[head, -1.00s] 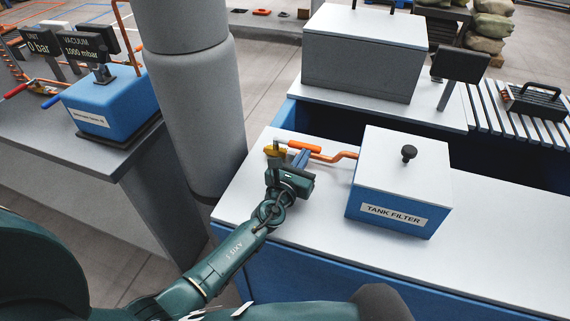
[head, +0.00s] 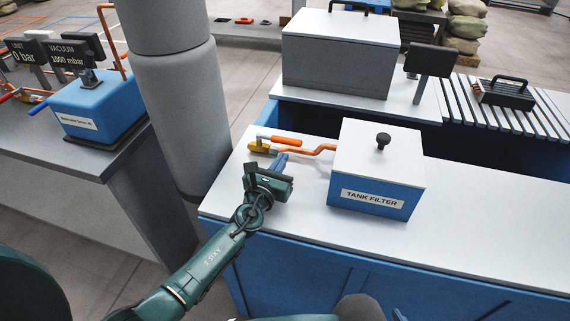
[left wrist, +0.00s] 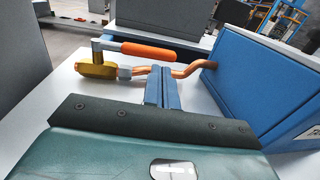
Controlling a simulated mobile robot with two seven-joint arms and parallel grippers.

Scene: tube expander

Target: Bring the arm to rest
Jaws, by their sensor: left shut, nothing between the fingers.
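My left arm reaches up from the bottom left in the head view. My left gripper (head: 281,160) is shut and empty, its blue fingers together above the white bench top. In the left wrist view the fingers (left wrist: 163,88) also lie side by side with nothing between them. The valve with an orange handle (head: 286,141) is just beyond the fingertips, on a copper pipe leading to the tank filter box (head: 368,198). In the left wrist view the orange handle (left wrist: 149,49) points right from a yellow valve body (left wrist: 97,67). The fingers appear apart from the valve. My right gripper is not in view.
A thick grey column (head: 181,110) stands left of the bench. Beyond it, a blue unit (head: 98,105) sits on a grey table with display screens. A grey lidded box (head: 338,62) and a dark screen (head: 430,60) stand behind. The bench's front right top is clear.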

